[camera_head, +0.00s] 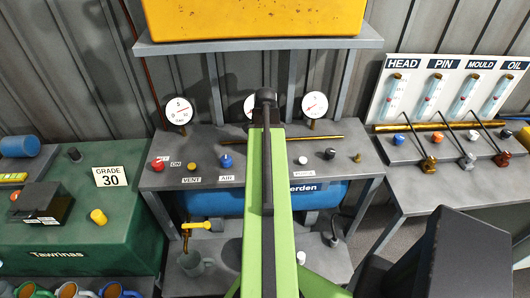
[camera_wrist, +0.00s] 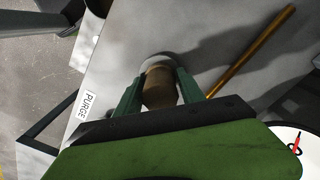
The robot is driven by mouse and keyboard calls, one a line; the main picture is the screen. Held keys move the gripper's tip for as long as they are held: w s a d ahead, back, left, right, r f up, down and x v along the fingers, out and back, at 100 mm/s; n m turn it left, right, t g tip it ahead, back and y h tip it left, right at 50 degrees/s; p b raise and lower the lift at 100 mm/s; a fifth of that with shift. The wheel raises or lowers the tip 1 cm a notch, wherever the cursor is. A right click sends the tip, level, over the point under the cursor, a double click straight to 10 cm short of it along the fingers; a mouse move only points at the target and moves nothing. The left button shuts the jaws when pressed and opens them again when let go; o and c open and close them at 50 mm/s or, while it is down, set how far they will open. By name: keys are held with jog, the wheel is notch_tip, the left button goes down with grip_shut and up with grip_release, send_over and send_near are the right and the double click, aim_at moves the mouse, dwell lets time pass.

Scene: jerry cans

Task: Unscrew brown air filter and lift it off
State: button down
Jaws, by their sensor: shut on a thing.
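The brown air filter (camera_wrist: 159,90) is a short brown cylinder in the middle of the wrist view. A pale round piece shows at its far end, over the grey bench top. My gripper (camera_wrist: 158,86) has one dark green finger on each side of the filter and is shut on it. I cannot tell whether the filter is still seated or lifted. In the head view, my green arm covers the middle of the bench, and neither the gripper nor the held filter can be made out.
The grey bench (camera_head: 220,177) carries a red knob (camera_head: 158,164), a blue knob (camera_head: 226,161) and a brass rod (camera_wrist: 250,52) close to my gripper. A PURGE label (camera_wrist: 87,106) lies left of the filter. A white gauge (camera_wrist: 297,148) is near my gripper's right side.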

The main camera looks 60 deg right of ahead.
jog(key=n, duration=0.6)
jog(key=shift+n, duration=0.4)
jog(key=n, duration=1.2)
jog(key=shift+r, duration=0.1)
jog(key=shift+r+p, duration=0.6)
jog(key=shift+p, duration=0.1)
jog(key=shift+r+p, duration=2.4)
jog(key=shift+f, duration=0.15)
